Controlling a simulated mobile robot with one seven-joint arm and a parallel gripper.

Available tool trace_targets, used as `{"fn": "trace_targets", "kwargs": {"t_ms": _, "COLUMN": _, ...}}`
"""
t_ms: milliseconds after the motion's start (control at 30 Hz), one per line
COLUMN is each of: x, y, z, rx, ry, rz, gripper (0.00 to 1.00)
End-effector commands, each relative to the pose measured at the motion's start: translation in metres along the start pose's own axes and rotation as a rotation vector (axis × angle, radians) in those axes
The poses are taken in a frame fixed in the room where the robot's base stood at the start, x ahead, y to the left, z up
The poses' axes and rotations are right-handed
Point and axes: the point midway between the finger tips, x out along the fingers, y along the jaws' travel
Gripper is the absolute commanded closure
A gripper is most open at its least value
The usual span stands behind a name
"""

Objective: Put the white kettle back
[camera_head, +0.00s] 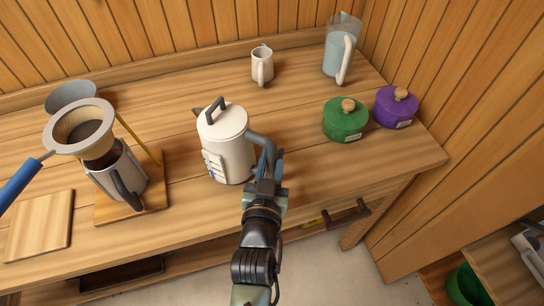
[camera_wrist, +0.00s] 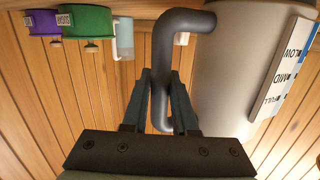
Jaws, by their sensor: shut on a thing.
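The white kettle (camera_head: 226,146) stands upright at the middle of the wooden counter in the head view, with a grey lid handle and a grey side handle (camera_head: 264,143) facing right. My gripper (camera_head: 266,172) is at its right side, shut on the side handle. In the wrist view the handle (camera_wrist: 182,20) passes between the fingers of my gripper (camera_wrist: 160,95), and the kettle's body (camera_wrist: 245,65) with a LOW/MID/FULL label fills the right. I cannot tell whether the kettle's base touches the counter.
A pour-over stand (camera_head: 155,205) with a dripper and pot is to the left, near a wooden board (camera_head: 40,225). A small white jug (camera_head: 262,68) and a clear pitcher (camera_head: 340,55) stand behind. Green (camera_head: 345,122) and purple (camera_head: 396,108) canisters are at right.

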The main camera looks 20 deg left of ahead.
Motion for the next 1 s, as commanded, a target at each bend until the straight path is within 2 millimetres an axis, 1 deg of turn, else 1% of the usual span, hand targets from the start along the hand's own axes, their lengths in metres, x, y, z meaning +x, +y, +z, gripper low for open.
{"fn": "trace_targets", "kwargs": {"t_ms": 33, "x": 0.001, "y": 0.000, "z": -0.005, "rx": 0.004, "ry": 0.013, "rz": -0.002, "gripper": 1.00}}
{"fn": "trace_targets", "kwargs": {"t_ms": 233, "x": 0.001, "y": 0.000, "z": -0.004, "rx": 0.003, "ry": 0.012, "rz": -0.002, "gripper": 1.00}}
{"fn": "trace_targets", "kwargs": {"t_ms": 267, "x": 0.000, "y": 0.000, "z": 0.001, "rx": -0.001, "ry": 0.000, "rz": 0.001, "gripper": 0.72}}
{"fn": "trace_targets", "kwargs": {"t_ms": 400, "x": 0.000, "y": 0.000, "z": 0.001, "rx": -0.001, "ry": 0.000, "rz": 0.001, "gripper": 0.47}}
{"fn": "trace_targets", "kwargs": {"t_ms": 433, "x": 0.000, "y": 0.000, "z": 0.001, "rx": -0.001, "ry": 0.000, "rz": 0.001, "gripper": 0.44}}
{"fn": "trace_targets", "kwargs": {"t_ms": 767, "x": 0.000, "y": 0.000, "z": -0.002, "rx": -0.001, "ry": 0.000, "rz": 0.001, "gripper": 0.44}}
{"fn": "trace_targets", "kwargs": {"t_ms": 867, "x": -0.008, "y": 0.000, "z": 0.001, "rx": -0.001, "ry": -0.002, "rz": 0.000, "gripper": 0.44}}
{"fn": "trace_targets", "kwargs": {"t_ms": 1000, "x": -0.029, "y": 0.000, "z": 0.001, "rx": 0.000, "ry": -0.003, "rz": 0.001, "gripper": 0.44}}
